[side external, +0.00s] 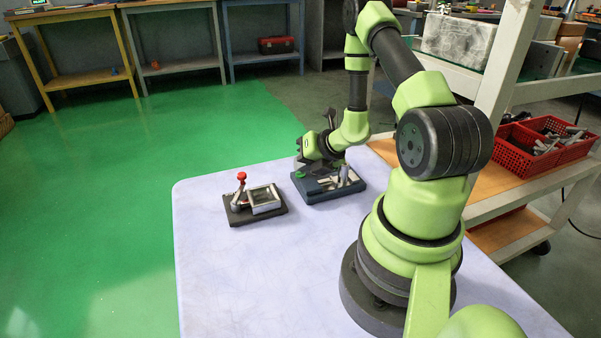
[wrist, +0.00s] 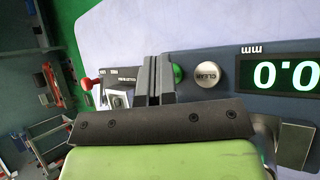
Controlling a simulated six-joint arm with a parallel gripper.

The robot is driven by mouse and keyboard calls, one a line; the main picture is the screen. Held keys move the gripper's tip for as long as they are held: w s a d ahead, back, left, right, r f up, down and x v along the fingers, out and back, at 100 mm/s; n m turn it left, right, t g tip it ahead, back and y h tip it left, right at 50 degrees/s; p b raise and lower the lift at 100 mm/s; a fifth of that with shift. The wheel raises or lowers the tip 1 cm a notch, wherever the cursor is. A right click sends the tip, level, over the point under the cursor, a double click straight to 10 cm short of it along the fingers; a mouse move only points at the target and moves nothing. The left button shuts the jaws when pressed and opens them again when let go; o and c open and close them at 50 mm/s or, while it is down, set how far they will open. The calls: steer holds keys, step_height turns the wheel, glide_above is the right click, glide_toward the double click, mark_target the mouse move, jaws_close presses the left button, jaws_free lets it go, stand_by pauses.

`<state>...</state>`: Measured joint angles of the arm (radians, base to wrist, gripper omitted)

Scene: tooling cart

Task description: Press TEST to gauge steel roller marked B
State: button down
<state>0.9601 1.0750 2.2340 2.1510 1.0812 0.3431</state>
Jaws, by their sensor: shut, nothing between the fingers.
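The gauge (side external: 330,188) is a blue-grey unit on the table, with silver parts on top. In the side view my gripper (side external: 299,160) is over the gauge's left end. I cannot tell whether it touches the button. No roller marked B can be made out.
A dark fixture (side external: 238,218) with a red-knobbed lever (side external: 241,177) and a framed silver box stands left of the gauge. The pale table (side external: 235,285) is clear in front. Red baskets (side external: 540,145) of metal parts sit on the cart at right.

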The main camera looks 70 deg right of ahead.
steer(key=shift+r, duration=0.85)
steer(key=shift+r, duration=2.5)
